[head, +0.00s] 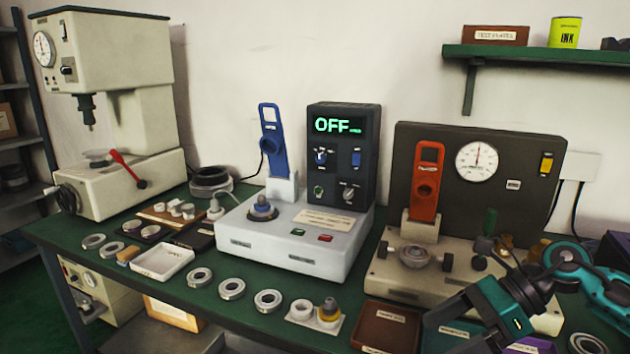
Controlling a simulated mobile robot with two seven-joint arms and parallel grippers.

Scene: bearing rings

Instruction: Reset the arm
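My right arm comes in at the lower right, with teal and black links. My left arm and gripper are not in view. The gauge machine has an upright orange lever (426,185). The grey machine (290,240) has an upright blue lever (273,145) and a display reading OFF. A press (110,110) with a red handle (126,166) stands at the left.
Several metal rings (231,288) lie along the front of the green table (290,322). A white tray (162,262), a brown tray (388,326) and a small plate with parts (316,317) are there too. A green shelf (545,53) hangs at the upper right.

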